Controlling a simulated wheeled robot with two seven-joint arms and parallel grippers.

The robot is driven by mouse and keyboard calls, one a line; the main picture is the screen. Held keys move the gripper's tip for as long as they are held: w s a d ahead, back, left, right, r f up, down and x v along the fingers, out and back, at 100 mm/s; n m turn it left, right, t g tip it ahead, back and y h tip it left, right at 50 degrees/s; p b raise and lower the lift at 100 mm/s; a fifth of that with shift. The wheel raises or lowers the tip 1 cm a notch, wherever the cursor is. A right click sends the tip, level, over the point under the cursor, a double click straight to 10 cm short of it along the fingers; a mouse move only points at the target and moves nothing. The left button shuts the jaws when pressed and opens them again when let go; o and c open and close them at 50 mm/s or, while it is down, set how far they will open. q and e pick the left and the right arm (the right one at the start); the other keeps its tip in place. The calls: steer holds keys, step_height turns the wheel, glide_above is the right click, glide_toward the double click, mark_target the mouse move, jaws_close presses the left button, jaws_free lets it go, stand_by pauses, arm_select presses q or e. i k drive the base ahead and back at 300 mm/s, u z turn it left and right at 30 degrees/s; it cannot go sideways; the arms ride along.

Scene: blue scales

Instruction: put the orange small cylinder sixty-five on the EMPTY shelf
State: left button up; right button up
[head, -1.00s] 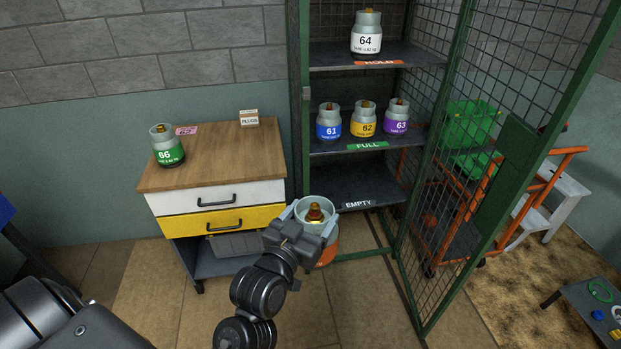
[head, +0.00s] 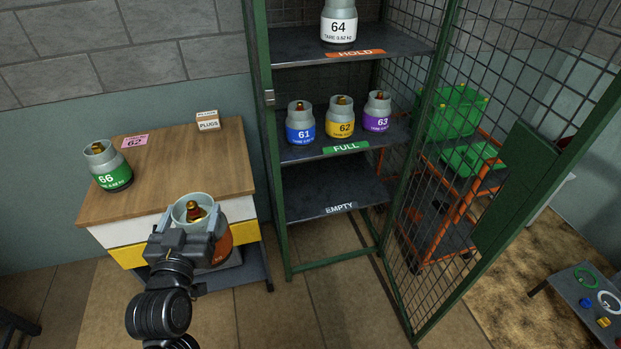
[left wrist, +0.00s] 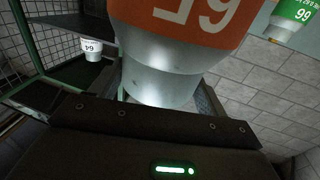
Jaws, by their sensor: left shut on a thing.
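My left gripper (head: 194,228) is shut on the orange small cylinder (head: 222,247), which has a grey collar and a brass valve. It is held upright in front of the wooden-topped cabinet. In the left wrist view the cylinder (left wrist: 195,25) fills the top middle, and its orange band shows part of an upside-down number. The EMPTY shelf (head: 310,190) is the lowest shelf of the green-framed cage, to the right of the gripper, and it is bare. My right gripper is not in view.
Cylinders 61 (head: 300,125), 62 (head: 340,118) and 63 (head: 377,112) stand on the FULL shelf. Cylinder 64 (head: 338,25) is on the HOLD shelf. The mesh door (head: 450,200) stands open on the right. Cylinder 66 (head: 108,168) and a plugs box (head: 208,121) sit on the cabinet (head: 180,165).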

mark_target(329, 197)
steer(key=z, duration=0.2)
steer(key=i, duration=0.6)
steer(key=z, duration=0.75)
steer(key=i, duration=0.4)
steer(key=z, duration=0.45)
